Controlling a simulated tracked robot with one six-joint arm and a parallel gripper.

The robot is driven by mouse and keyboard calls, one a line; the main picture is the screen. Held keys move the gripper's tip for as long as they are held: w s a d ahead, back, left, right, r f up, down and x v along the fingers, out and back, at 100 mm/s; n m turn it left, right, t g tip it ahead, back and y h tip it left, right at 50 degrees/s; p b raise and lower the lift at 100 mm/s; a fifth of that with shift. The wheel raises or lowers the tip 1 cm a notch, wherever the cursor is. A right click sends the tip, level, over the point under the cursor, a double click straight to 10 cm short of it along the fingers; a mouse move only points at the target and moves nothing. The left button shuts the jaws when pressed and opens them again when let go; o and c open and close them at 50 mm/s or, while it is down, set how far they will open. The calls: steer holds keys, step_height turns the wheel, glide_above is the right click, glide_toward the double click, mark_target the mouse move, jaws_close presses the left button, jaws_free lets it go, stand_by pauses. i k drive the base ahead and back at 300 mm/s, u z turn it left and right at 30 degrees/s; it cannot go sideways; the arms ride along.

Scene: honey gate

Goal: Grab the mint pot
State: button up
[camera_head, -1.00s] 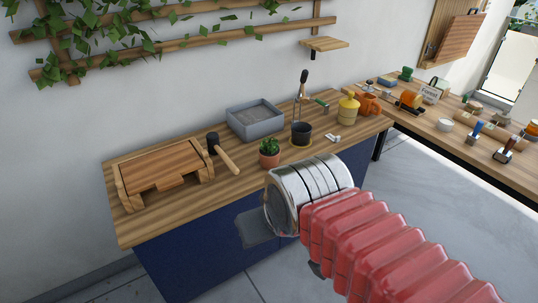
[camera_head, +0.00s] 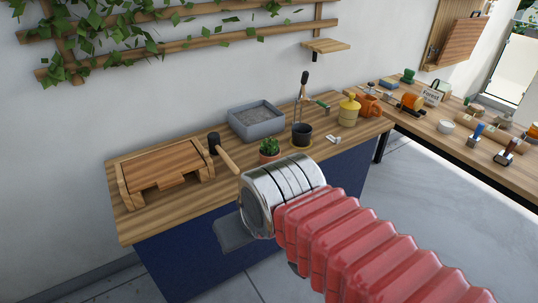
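The mint pot, a small terracotta pot with a green leafy plant (camera_head: 270,147), stands on the wooden counter in the head view. The metal wrist of my arm hides its lower part. My gripper (camera_head: 233,234) shows only as a dark grey flat piece beyond the metal wrist, in front of the counter's blue side. It is lower in the picture and to the left of the pot, apart from it. The wrist hides most of the gripper, so its opening cannot be seen.
On the counter are a wooden box-like stand (camera_head: 165,168), a mallet (camera_head: 224,155), a grey tray (camera_head: 256,122), a dark cup (camera_head: 302,134) holding a tool, and a yellow pot (camera_head: 349,111). A second bench (camera_head: 462,146) at right holds several items. The floor in front is clear.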

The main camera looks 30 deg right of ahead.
mark_target(270, 150)
steer(key=i, duration=1)
